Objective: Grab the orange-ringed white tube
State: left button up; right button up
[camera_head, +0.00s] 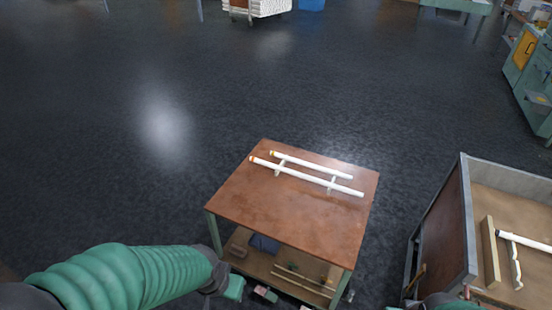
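Two white tubes lie side by side on small supports on the brown tabletop (290,213). The back tube (315,165) and the longer front tube (305,176) each show an orange-yellow ring at the left end. My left arm comes in from the lower left, and its gripper (250,290) is low at the table's near left side, apart from both tubes. Its fingers are too small and dark to read. A bit of my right arm shows at the bottom edge, near the bin; its gripper is mostly cut off or hidden. Neither tube is held.
A lower shelf (262,268) under the tabletop holds small items. A metal-rimmed bin (508,173) at the right holds another white tube (525,241) and a wooden board (490,252). The dark floor behind the table is clear. Green cabinets (533,85) stand at the far right.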

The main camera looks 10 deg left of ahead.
aim_at(319, 181)
jog(key=i+j+u, duration=0.15)
jog(key=i+j, duration=0.2)
jog(key=i+j+u, duration=0.15)
jog(key=i+j, duration=0.15)
jog(key=i, duration=0.3)
jog(key=i+j+u, duration=0.15)
jog(key=i+j, duration=0.15)
jog(key=i, duration=0.15)
